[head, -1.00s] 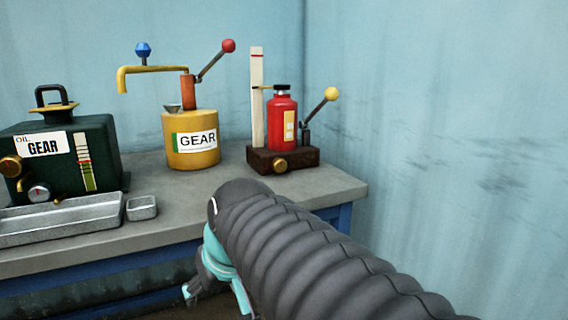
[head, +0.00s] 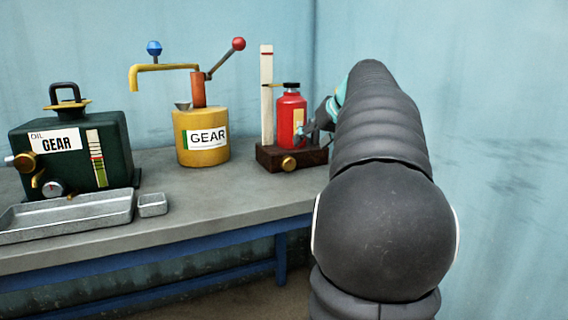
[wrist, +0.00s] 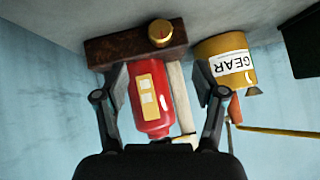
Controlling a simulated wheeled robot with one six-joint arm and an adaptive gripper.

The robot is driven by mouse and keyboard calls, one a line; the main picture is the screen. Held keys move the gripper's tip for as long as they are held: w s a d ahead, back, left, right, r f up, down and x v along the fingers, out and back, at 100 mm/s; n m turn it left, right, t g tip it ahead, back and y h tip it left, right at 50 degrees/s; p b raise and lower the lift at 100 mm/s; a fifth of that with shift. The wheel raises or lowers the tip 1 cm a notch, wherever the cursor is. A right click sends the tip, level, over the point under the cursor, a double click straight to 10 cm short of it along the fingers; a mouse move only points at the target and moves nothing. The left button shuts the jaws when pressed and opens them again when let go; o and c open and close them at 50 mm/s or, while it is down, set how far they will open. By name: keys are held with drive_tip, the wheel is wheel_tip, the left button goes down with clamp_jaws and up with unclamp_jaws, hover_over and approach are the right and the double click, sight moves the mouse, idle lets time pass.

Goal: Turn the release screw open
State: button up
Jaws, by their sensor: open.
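The release screw looks to be the brass knob (head: 288,163) on the front of the dark wooden-looking base (head: 265,160). It also shows in the wrist view (wrist: 161,34), upper middle. A red bottle (head: 291,112) stands on that base, beside a pale upright strip (head: 267,90). My gripper (head: 312,132) is at the bottle's right side in the head view. In the wrist view my gripper (wrist: 161,70) is open, with its fingers either side of the red bottle in the picture. The knob lies beyond the fingertips. Whether the fingers touch the bottle I cannot tell.
A yellow GEAR can (head: 203,150) with a spout and red-ball lever stands left of the base. A green GEAR tank (head: 70,165), a long metal tray (head: 65,215) and a small tray (head: 152,204) are farther left. Bare bench top (head: 240,195) lies in front.

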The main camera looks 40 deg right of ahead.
sight(291, 162)
drive_tip(key=x, duration=1.2)
drive_tip(key=shift+w+f, duration=0.15)
drive_tip(key=c, duration=1.1)
drive_tip(key=shift+m+y, duration=0.3)
drive_tip(key=shift+y, duration=0.1)
drive_tip(key=shift+c, duration=0.2)
drive_tip(key=o, duration=1.1)
drive_tip(key=shift+o, duration=0.2)
